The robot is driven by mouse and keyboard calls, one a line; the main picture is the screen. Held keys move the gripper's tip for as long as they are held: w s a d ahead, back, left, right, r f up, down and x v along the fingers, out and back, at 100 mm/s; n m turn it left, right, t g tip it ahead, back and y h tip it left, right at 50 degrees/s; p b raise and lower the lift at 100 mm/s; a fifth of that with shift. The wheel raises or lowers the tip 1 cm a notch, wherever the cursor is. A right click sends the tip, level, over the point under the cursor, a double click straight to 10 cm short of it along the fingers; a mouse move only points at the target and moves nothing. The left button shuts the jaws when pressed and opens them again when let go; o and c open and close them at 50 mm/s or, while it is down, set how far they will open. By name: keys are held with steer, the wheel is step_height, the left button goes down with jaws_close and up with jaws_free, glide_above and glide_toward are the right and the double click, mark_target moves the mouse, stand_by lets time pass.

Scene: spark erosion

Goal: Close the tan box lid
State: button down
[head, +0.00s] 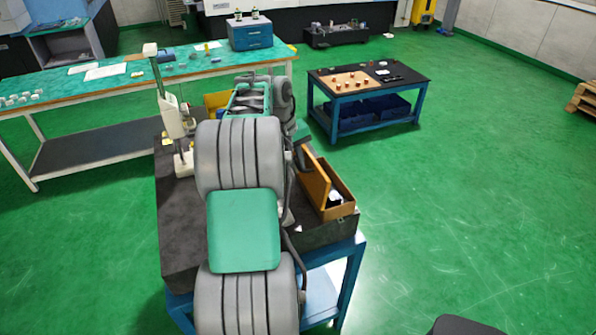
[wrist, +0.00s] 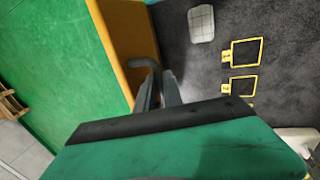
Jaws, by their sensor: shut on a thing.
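The tan box (head: 342,211) sits at the right edge of the dark-topped table in the head view. Its tan lid (head: 315,180) stands open, tilted up along the box's left side. A small pale thing shows inside the box. In the wrist view a tan panel (wrist: 122,45), which looks like the lid, stands left of my gripper. A dark hooked handle (wrist: 143,63) sits at its edge. My gripper (wrist: 158,90) has its fingers close together at this handle and is shut on it; the exact contact is partly hidden. In the head view my arm hides the gripper.
The dark tabletop (head: 180,225) carries a white upright device (head: 178,120) at the left. The wrist view shows yellow-framed squares (wrist: 245,52) and a pale tile (wrist: 201,23). A low blue table (head: 375,100) stands behind.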

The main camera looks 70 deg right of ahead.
mark_target(310, 157)
steer(key=shift+s+d+r+p, duration=0.25)
steer(key=shift+s+d+p, duration=0.4)
steer(key=shift+d+p, duration=0.05)
steer(key=shift+s+d+r, duration=0.1)
steer(key=shift+s+d, duration=0.6)
steer(key=shift+s, duration=0.05)
steer(key=shift+s+d, duration=0.7)
steer(key=shift+f, duration=0.2)
